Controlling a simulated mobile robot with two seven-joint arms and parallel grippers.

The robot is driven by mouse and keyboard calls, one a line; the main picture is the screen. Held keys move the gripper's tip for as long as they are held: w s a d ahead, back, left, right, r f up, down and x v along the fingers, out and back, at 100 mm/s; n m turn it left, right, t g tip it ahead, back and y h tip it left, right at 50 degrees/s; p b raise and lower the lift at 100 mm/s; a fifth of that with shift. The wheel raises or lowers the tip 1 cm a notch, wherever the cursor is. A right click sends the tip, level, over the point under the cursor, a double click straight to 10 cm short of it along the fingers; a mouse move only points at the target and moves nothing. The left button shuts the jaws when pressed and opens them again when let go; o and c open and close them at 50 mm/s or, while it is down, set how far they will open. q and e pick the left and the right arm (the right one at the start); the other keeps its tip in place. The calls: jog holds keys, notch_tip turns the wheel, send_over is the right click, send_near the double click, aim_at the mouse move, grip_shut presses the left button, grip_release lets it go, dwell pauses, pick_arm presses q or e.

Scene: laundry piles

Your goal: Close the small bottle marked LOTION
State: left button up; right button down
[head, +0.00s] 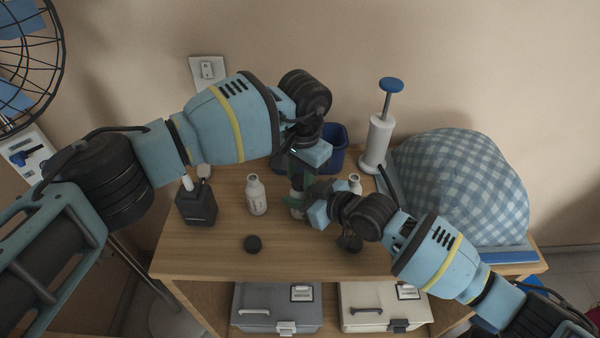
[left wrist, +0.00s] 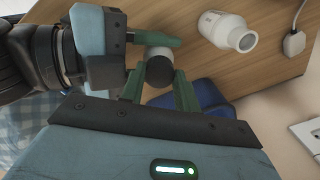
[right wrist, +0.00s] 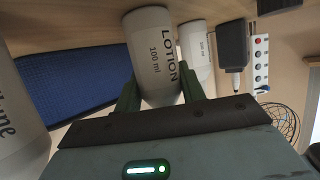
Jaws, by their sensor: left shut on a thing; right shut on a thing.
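The LOTION bottle (right wrist: 155,50), white with dark lettering, stands on the table between the green fingers of my right gripper (right wrist: 160,90). In the head view the bottle (head: 296,210) is mostly hidden behind my grippers. My right gripper is shut on it, coming in from the right. My left gripper (left wrist: 160,80) is directly above the bottle, shut on a dark grey round cap (left wrist: 158,71). The cap is over the bottle's top; I cannot tell whether it is seated on the neck. The neck is hidden in the right wrist view.
Open white bottles stand left (head: 256,197) and right (head: 355,183) of my grippers. A loose dark cap (head: 253,243) lies at the front.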

pick_arm(q)
jog(key=o, duration=0.9)
jog(key=shift+r, duration=2.3)
jog(key=shift+c, duration=0.2)
